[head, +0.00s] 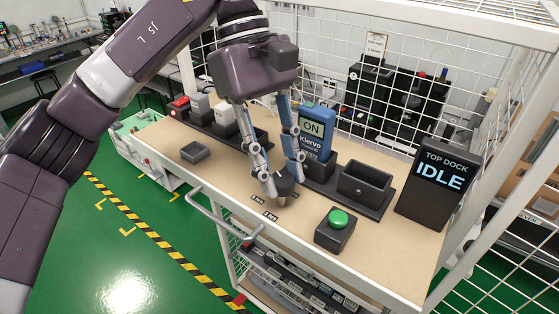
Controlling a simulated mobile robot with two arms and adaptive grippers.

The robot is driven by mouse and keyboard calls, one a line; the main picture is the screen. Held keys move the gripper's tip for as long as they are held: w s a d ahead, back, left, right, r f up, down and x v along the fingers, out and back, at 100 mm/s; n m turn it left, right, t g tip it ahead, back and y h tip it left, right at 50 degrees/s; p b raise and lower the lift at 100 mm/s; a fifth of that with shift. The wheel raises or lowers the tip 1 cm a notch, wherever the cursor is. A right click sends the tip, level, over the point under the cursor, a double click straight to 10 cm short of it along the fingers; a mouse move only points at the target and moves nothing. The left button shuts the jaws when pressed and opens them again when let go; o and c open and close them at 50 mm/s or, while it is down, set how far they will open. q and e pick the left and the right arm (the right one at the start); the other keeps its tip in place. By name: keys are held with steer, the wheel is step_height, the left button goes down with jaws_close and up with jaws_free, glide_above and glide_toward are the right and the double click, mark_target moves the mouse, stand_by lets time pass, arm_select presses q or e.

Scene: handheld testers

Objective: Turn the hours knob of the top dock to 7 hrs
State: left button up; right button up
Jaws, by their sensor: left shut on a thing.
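The hours knob (285,188) is a small dark round knob on the beige top of the cart, near its front edge. My left gripper (284,192) reaches down from above and is shut on the knob, one finger on each side. Small hour labels (270,216) lie on the surface in front of the knob; others are hidden by the fingers. I cannot tell which hour the knob points to. The top dock's display (439,178) stands at the right and reads "TOP DOCK IDLE". My right gripper is not in view.
A blue tester (316,132) reading "ON" stands in a dock slot behind my gripper, with an empty dark slot (364,187) beside it. A green button (337,217) sits right of the knob. A small grey tray (195,151) is at left. White mesh (410,80) closes the back.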

arm_select(q)
steer(key=shift+r+m, duration=0.1)
steer(key=shift+m, duration=0.2)
steer(key=o, duration=1.2)
steer(key=shift+c, duration=0.2)
steer(key=v, duration=1.2)
steer(key=shift+d, duration=0.1)
